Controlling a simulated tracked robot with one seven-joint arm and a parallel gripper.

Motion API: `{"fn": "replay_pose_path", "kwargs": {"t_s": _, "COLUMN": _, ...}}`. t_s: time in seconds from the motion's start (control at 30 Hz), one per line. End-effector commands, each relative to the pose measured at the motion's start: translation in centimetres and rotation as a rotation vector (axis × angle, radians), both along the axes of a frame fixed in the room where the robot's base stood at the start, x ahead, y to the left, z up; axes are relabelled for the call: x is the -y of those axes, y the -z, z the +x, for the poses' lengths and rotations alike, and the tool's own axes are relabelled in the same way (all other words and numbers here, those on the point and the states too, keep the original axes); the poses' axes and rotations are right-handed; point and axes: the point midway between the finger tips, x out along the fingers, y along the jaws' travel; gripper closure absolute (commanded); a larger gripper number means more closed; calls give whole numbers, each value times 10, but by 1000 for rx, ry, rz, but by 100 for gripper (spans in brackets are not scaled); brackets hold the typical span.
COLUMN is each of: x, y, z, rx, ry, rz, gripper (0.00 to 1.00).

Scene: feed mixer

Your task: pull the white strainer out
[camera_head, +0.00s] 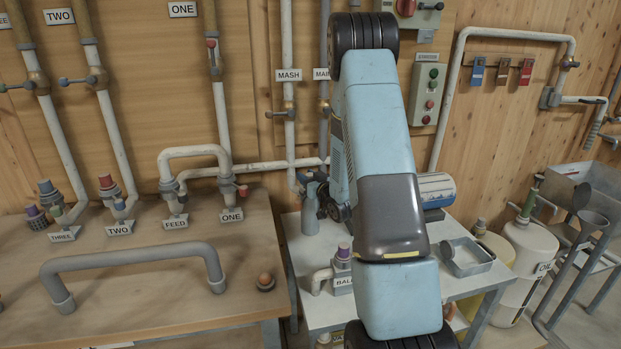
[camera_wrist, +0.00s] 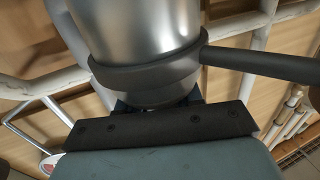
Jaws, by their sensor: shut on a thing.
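I cannot pick out a white strainer in either view. In the wrist view, a smooth grey metal cylinder (camera_wrist: 140,30) with a darker grey collar fills the upper middle. A dark rod (camera_wrist: 265,65) sticks out from its right side. My gripper (camera_wrist: 158,104) is right below the collar and shut on this metal piece; the fingertips are mostly hidden behind it.
Left is a wooden bench with a grey curved handle (camera_head: 135,262) and labelled pipe stubs. A white table (camera_head: 300,262) holds a capped pipe fitting (camera_head: 341,270) and a metal tray (camera_head: 466,258). Pipes and a button box (camera_head: 427,93) line the wall. A white drum (camera_head: 528,247) stands right.

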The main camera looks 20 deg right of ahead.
Motion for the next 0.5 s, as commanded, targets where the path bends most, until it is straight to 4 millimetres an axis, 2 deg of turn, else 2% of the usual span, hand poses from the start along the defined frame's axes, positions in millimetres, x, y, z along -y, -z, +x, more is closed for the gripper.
{"fn": "replay_pose_path", "kwargs": {"t_s": 0.03, "x": -2, "y": -5, "z": 4, "rx": 12, "ry": -5, "rz": -2, "gripper": 66}}
{"fn": "replay_pose_path", "kwargs": {"t_s": 0.37, "x": -2, "y": -5, "z": 4, "rx": 14, "ry": -5, "rz": -1, "gripper": 98}}
{"fn": "replay_pose_path", "kwargs": {"t_s": 0.5, "x": -3, "y": -6, "z": 4, "rx": 15, "ry": -6, "rz": -1, "gripper": 100}}
